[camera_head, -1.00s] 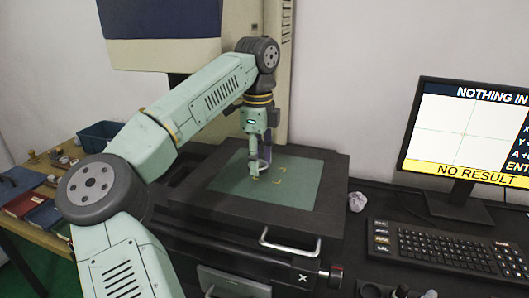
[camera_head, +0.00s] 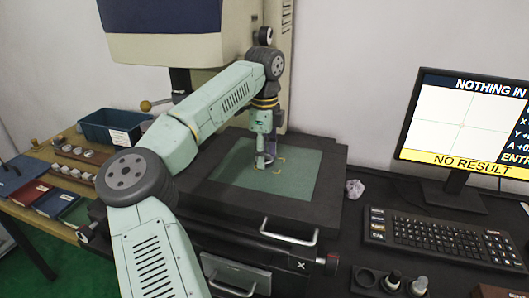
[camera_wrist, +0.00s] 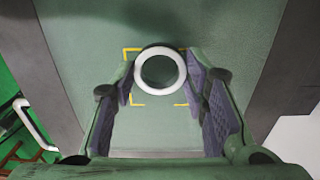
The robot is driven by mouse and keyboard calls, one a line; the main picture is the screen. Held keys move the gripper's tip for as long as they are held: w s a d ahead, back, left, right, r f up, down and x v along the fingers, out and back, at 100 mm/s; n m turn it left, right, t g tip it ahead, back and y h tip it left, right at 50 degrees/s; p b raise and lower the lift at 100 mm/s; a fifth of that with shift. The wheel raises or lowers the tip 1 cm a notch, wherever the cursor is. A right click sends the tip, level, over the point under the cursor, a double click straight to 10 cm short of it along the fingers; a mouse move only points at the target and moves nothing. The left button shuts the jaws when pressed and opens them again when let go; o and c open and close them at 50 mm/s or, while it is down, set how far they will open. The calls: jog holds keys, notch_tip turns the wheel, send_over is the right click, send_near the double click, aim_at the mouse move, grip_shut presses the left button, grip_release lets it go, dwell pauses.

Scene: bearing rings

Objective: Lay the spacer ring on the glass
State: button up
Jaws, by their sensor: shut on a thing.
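The spacer ring (camera_wrist: 160,51) is a pale, smooth ring between my fingertips in the wrist view. My gripper (camera_wrist: 160,75) is shut on it, one purple-padded finger at each side. The green glass (camera_wrist: 161,128) lies behind the ring with yellow corner marks around it. In the head view the glass (camera_head: 305,182) is set in the dark stage, and my gripper (camera_head: 264,163) points down just over it, near the yellow marks. I cannot tell whether the ring touches the glass. The ring is mostly hidden by my gripper in the head view.
The monitor (camera_head: 465,125) reads "NO RESULT". A keyboard (camera_head: 445,237) and a crumpled pale lump (camera_head: 354,188) are right of the stage. A blue bin (camera_head: 112,128) and several rings stand on the wooden bench at left. The glass right of my gripper is clear.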

jog(key=o, duration=1.2)
